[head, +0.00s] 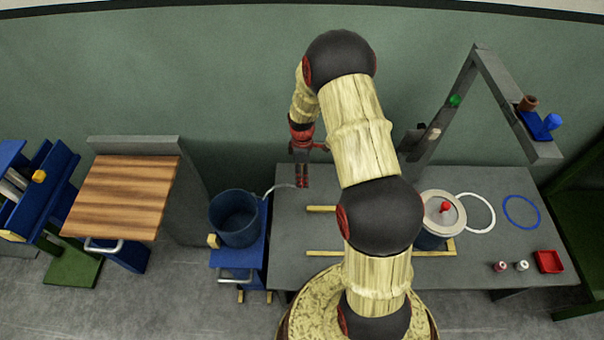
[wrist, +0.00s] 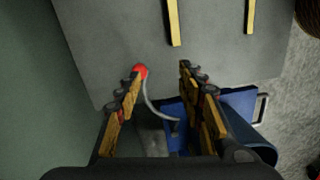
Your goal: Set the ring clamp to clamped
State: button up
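A curved grey rod (head: 281,187) runs from the blue stand by the dark blue drum (head: 236,213) to the table's left edge. In the wrist view the rod (wrist: 150,101) ends in a red ball (wrist: 140,71). I cannot tell for sure whether this rod belongs to the ring clamp. My gripper (head: 302,184) points down above the table's left end. In the wrist view my gripper (wrist: 162,70) is open, with nothing seen held between its fingers. The red ball shows at the left fingertip; I cannot tell whether they touch.
The grey table (head: 300,250) carries yellow strips (head: 325,253), a lidded pot (head: 440,215) with a red knob, a white ring (head: 478,228), a blue ring (head: 521,212) and a red tray (head: 548,262). A grey angled frame (head: 478,85) rises behind. A wood-topped cart (head: 125,195) stands left.

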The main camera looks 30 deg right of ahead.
jog(key=s+a+r+m, duration=0.4)
jog(key=s+r+m, duration=0.1)
jog(key=r, duration=0.5)
jog(key=s+a+r+m, duration=0.4)
jog(key=s+r, duration=0.3)
jog(key=r, duration=0.4)
jog(key=shift+a+r+m+t, duration=0.2)
jog(key=shift+r+m+t, duration=0.1)
jog(key=shift+m, duration=0.3)
jog(key=shift+c, duration=0.2)
